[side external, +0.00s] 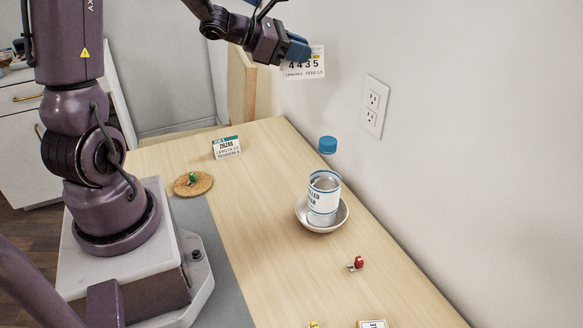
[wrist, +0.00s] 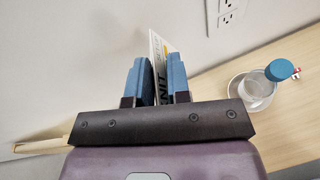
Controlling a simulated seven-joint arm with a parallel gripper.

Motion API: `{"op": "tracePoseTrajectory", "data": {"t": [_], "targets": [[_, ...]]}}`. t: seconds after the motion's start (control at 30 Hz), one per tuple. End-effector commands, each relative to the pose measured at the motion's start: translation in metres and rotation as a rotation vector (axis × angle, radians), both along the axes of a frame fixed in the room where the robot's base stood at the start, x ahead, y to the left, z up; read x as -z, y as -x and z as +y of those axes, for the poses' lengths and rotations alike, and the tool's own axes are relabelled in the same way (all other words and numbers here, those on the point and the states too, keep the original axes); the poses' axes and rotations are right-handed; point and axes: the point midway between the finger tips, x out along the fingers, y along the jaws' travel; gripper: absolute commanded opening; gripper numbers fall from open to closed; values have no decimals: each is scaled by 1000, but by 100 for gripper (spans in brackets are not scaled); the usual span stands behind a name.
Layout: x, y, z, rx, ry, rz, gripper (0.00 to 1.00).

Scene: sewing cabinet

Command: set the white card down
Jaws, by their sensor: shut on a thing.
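The white card (side external: 304,66) shows printed digits "4435" and is held up in the air near the wall, well above the table. My gripper (side external: 297,50) has blue fingers and is shut on the card's upper left part. In the wrist view the card (wrist: 158,48) stands edge-on between the two blue fingers of my gripper (wrist: 157,80). Most of its face is hidden there.
A second card (side external: 226,148) stands at the back left. A cork coaster (side external: 205,184), a red item (side external: 358,263) and another card (side external: 372,324) lie around.

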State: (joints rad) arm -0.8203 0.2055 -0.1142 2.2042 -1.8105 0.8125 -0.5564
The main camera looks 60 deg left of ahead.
Motion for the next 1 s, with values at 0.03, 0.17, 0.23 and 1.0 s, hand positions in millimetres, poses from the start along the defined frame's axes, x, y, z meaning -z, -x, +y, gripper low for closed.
{"op": "tracePoseTrajectory", "data": {"t": [0.03, 0.17, 0.23, 1.0], "targets": [[1, 0, 11, -52, 2, 0, 0], [2, 2, 35, -177, 10, 2, 0], [7, 4, 44, -222, 16, 7, 0], [188, 3, 42, -210, 55, 11, 0]]}}
